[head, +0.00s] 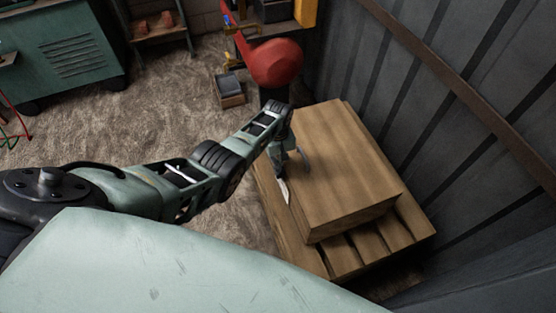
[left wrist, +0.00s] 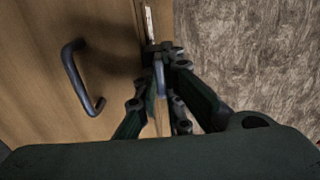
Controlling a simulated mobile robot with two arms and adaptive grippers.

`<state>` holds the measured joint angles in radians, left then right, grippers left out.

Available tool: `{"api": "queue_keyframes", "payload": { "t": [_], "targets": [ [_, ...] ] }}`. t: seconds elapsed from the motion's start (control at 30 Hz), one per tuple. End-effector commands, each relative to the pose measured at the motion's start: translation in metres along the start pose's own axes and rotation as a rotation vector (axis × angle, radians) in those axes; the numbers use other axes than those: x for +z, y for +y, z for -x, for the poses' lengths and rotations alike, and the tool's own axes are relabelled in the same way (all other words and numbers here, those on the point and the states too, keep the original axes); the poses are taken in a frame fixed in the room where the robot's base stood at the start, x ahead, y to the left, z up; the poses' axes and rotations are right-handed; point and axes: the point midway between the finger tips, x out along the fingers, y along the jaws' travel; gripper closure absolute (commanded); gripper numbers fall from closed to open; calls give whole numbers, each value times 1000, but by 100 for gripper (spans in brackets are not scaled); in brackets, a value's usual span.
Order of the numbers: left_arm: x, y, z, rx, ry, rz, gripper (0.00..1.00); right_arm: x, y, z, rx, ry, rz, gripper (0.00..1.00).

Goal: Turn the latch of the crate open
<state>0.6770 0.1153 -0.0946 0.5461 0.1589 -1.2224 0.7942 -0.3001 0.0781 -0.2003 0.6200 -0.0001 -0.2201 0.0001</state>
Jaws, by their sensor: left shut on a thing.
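The wooden crate (head: 350,170) has a curved metal handle (left wrist: 72,72) on its top, which also shows in the head view (head: 304,158). The latch (left wrist: 160,78) is a small light metal part at the crate's edge in the left wrist view. My left gripper (left wrist: 163,62) is shut on the latch, with a finger on each side of it. My right gripper is in neither view.
The crate stands on a slatted wooden pallet (head: 372,243), close to a grey metal wall (head: 450,110). A red rounded object (head: 276,62) stands behind the crate. A green cabinet (head: 62,55) is at the back left. The floor left of the crate is open.

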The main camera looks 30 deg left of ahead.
Motion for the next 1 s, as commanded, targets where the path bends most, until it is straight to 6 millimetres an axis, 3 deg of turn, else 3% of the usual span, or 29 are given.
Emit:
{"api": "queue_keyframes", "payload": {
  "t": [0.47,0.5,0.67,1.0],
  "targets": [
    [-1,1,1,2,3,13,100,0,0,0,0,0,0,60],
    [-1,1,1,3,3,13,89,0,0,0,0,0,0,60],
    [-1,0,1,2,2,12,75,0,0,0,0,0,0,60],
    [0,0,1,1,1,11,73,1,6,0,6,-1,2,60]
  ]
}}
